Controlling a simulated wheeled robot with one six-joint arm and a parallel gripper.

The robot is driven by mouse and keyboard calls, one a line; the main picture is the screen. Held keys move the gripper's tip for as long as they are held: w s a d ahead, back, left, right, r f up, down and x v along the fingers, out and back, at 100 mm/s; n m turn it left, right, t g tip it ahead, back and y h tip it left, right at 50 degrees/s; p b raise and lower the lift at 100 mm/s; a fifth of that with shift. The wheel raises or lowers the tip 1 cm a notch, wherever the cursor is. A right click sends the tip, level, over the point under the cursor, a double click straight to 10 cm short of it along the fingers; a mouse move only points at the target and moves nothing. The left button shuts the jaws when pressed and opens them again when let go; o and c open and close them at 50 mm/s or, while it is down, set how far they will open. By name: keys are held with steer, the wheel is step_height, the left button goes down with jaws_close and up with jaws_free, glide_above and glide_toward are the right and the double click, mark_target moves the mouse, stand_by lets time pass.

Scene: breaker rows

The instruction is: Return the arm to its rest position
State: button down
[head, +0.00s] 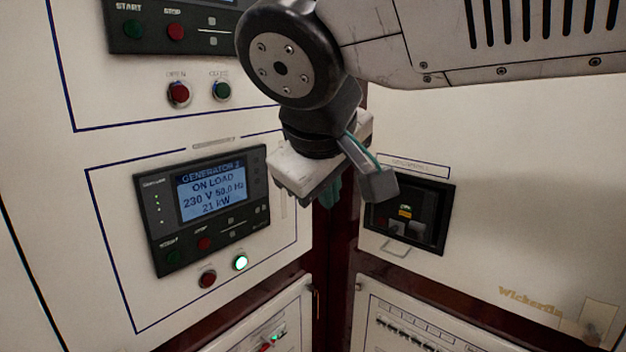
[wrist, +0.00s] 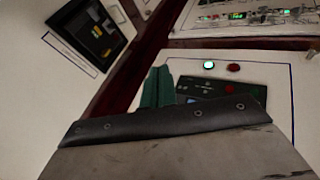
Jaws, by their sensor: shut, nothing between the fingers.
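My gripper (head: 328,192) hangs from the wrist in the middle of the head view, in front of the corner between two cream panels. Its teal fingers are mostly hidden behind the white gripper body. In the wrist view, the teal fingers (wrist: 157,88) stand together, with nothing visible between them. The gripper is shut and empty, and appears apart from the panels. My arm reaches in from the upper right of the head view. The generator 2 controller (head: 207,207) is to the left of the gripper; its screen reads ON LOAD, 230 V, 50.0 Hz, 21 kW.
A lit green button (head: 240,262) and a red button (head: 208,279) sit below the controller. A dark recessed breaker window (head: 409,215) is close right of the gripper. Another controller (head: 180,27) is above left. Lower panels (head: 430,325) carry rows of switches. The right panel's middle is bare.

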steer(key=s+d+f+m+g, duration=0.2)
steer(key=s+d+f+m, duration=0.1)
steer(key=d, duration=0.5)
steer(key=s+d+f+m+g+y, duration=0.1)
steer(key=s+d+f+m, duration=0.2)
steer(key=s+d+f, duration=0.3)
steer(key=s+d+f+m+g, duration=0.2)
steer(key=s+d+f, duration=0.3)
steer(key=d, duration=0.5)
steer(key=shift+d+f+m+g, duration=0.3)
steer(key=shift+d+f+m, duration=0.15)
steer(key=shift+f, duration=0.2)
stand_by(1.5)
